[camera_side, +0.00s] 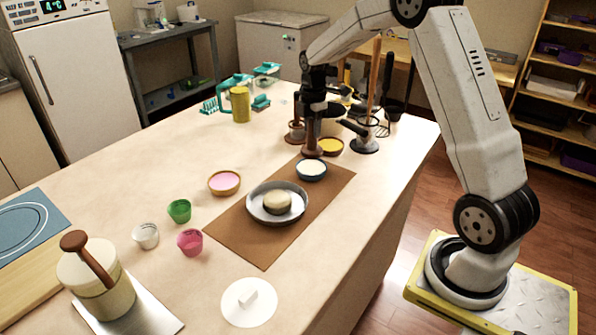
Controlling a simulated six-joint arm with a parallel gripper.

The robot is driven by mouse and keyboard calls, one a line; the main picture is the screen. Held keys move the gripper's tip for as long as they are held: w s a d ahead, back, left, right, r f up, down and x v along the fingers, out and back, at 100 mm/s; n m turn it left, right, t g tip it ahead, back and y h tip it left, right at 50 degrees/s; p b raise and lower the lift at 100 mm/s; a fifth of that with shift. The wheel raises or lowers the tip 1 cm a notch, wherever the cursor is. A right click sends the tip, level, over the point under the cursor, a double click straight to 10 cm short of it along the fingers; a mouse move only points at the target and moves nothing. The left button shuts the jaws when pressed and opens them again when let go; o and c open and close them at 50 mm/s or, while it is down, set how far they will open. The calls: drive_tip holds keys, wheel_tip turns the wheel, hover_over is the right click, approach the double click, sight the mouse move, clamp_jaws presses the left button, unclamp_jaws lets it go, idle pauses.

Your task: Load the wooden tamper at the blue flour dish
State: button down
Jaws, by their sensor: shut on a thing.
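The wooden tamper (312,141) is dark brown and upright. My gripper (312,113) is shut on its upper part. The tamper's lower end shows right at the far rim of the blue flour dish (312,177); whether it is above, behind or touching the dish, I cannot tell. The blue dish holds white flour and sits at the far end of a brown mat (235,234). The fingertips are small and dark here, and the hold itself is hard to make out.
A grey pan (259,215) with a pale dough round (277,203) stands on the mat. A yellow-filled bowl (330,146), utensil stand (366,146) and brown-and-glass jar (296,132) crowd my gripper. A pink-filled bowl (224,183) and several small cups stand left.

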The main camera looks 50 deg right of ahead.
sight(312, 149)
drive_tip(key=shift+f, duration=1.9)
drive_tip(key=shift+f, duration=0.65)
idle(1.3)
drive_tip(key=shift+r, duration=3.6)
drive_tip(key=shift+a, duration=0.1)
drive_tip(key=shift+w+a+f+m, duration=0.15)
drive_tip(key=shift+a+m, duration=0.35)
drive_tip(key=shift+a, duration=0.3)
drive_tip(key=s+a+f+m, duration=0.1)
drive_tip(key=s+a+m, duration=0.1)
drive_tip(key=a+m, duration=1.1)
drive_tip(key=a, duration=0.6)
drive_tip(key=shift+a+f, duration=0.35)
drive_tip(key=shift+f, duration=0.05)
